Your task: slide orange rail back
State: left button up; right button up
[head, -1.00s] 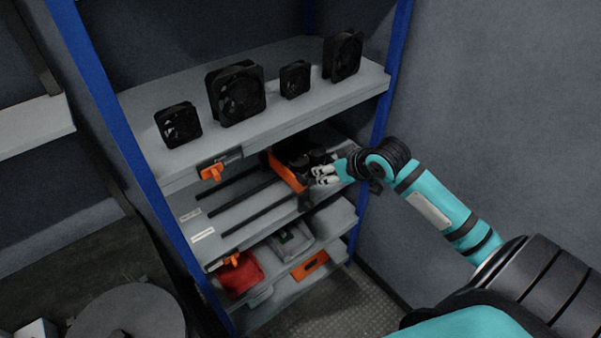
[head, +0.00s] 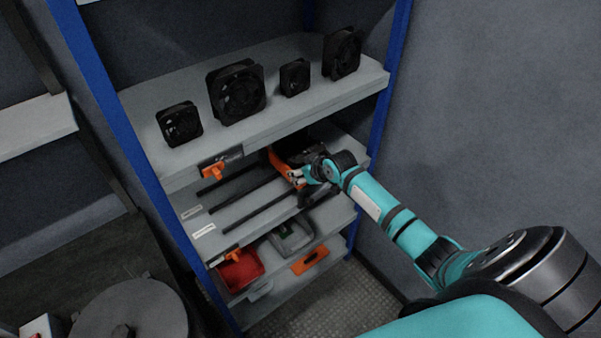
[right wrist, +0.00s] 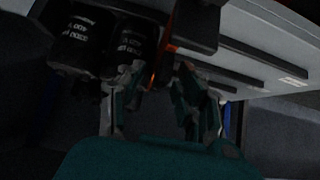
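The orange rail (head: 281,166) is a short upright bar across the dark slide tracks on the middle shelf, in front of black cylindrical capacitors. In the right wrist view it is a thin orange strip (right wrist: 164,62) beside the capacitors (right wrist: 128,45). My right gripper (head: 298,178) is at the rail's right end and hides part of it. In the right wrist view its fingers (right wrist: 160,92) stand apart, with the orange strip beyond and between them. Whether they touch it is too dark to tell. My left gripper is not in view.
The upper shelf (head: 300,106) with several black fans overhangs the rail. The shelf below holds a red bin (head: 240,270) and a grey bin (head: 291,237). A blue post (head: 385,90) stands at the right. The left tracks are clear.

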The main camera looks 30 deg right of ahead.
jog(key=shift+c, duration=0.2)
grip_shut()
jog(key=shift+w, duration=0.1)
